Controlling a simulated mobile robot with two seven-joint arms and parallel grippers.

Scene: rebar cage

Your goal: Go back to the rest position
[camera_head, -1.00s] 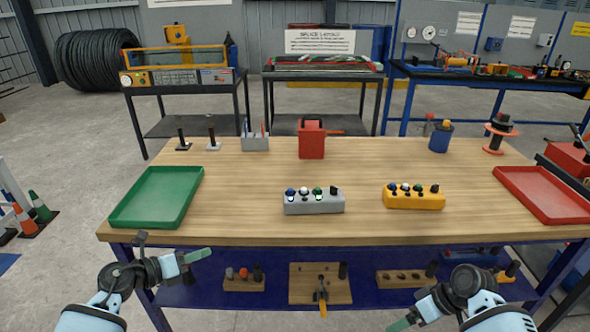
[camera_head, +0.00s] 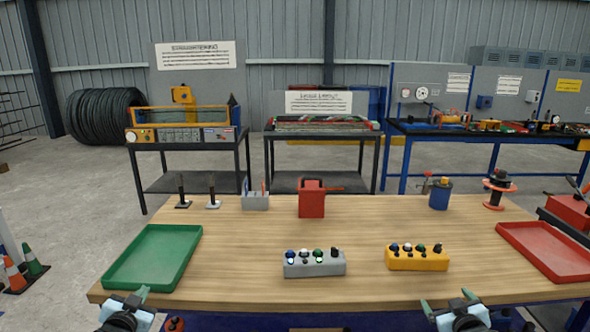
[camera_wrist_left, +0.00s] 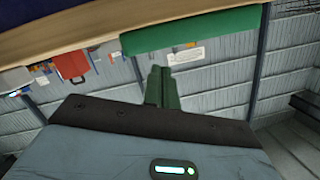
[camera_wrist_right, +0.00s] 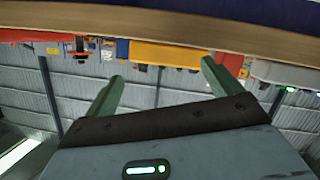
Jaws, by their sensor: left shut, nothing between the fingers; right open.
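My left gripper (camera_head: 127,298) is at the near left edge of the wooden table (camera_head: 255,230), just in front of the green tray (camera_head: 152,257). Its green fingers are together and empty in the left wrist view (camera_wrist_left: 161,87). My right gripper (camera_head: 450,306) is at the near edge, in front of the yellow button box (camera_head: 417,262). Its two fingers are spread with nothing between them in the right wrist view (camera_wrist_right: 162,78). Both grippers are apart from the objects on the table.
On the table stand a grey button box (camera_head: 314,264), a red can (camera_head: 311,203), a blue pot (camera_head: 439,197), a spool (camera_head: 498,190) and a red tray (camera_head: 548,250). The middle of the tabletop is clear. The table's near edge lies close to both grippers.

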